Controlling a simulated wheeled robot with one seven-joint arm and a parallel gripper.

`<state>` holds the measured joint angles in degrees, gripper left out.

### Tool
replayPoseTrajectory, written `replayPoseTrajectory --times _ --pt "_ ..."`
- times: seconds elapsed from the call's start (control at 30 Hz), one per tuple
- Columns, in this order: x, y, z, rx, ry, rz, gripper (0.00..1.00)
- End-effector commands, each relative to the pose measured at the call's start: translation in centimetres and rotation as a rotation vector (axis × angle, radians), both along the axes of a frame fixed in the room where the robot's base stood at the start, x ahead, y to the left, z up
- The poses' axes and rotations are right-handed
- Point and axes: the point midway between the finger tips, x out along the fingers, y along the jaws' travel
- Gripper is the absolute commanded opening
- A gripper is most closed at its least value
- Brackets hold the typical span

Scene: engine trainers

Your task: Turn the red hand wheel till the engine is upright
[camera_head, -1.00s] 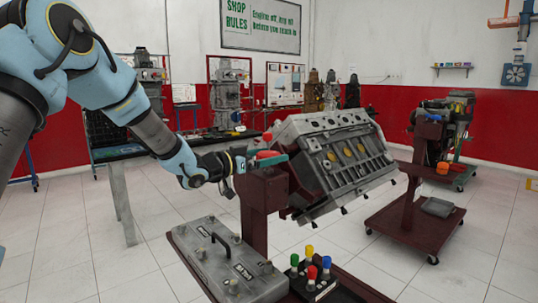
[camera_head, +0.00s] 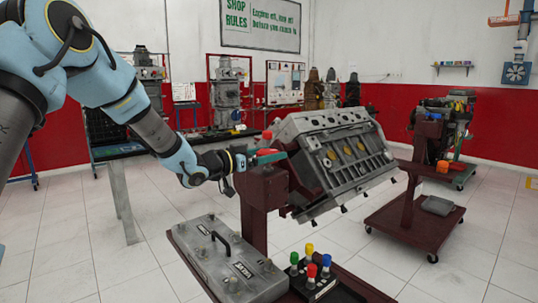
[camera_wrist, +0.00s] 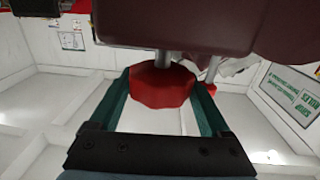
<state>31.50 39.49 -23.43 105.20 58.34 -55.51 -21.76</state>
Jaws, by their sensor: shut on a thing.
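The grey engine block (camera_head: 345,160) hangs on a dark red stand (camera_head: 262,195) and is tilted, its bank of ports facing right. The red hand wheel (camera_head: 268,157) is on the left side of the stand head. My gripper (camera_head: 262,157) reaches it from the left. In the wrist view, the red wheel (camera_wrist: 160,86) sits between the two green fingers (camera_wrist: 163,92), which are shut on its sides. A small red knob (camera_head: 267,135) rises above the gripper in the head view. Part of the wheel is hidden by the fingers.
A grey case (camera_head: 228,262) and a block of coloured knobs (camera_head: 312,275) are on the stand's base below my arm. A second engine stand (camera_head: 415,215) is at right. A workbench (camera_head: 120,155) stands behind my arm. White floor is open around them.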

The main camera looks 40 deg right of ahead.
Motion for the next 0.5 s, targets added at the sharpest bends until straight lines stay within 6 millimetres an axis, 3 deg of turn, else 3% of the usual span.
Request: replayPoseTrajectory --times 0.27,0.5 --pt "-0.17 0.00 -0.51 0.000 -0.002 0.083 0.25" --pt "-0.24 -0.02 -0.83 -0.004 -0.003 0.256 0.25"
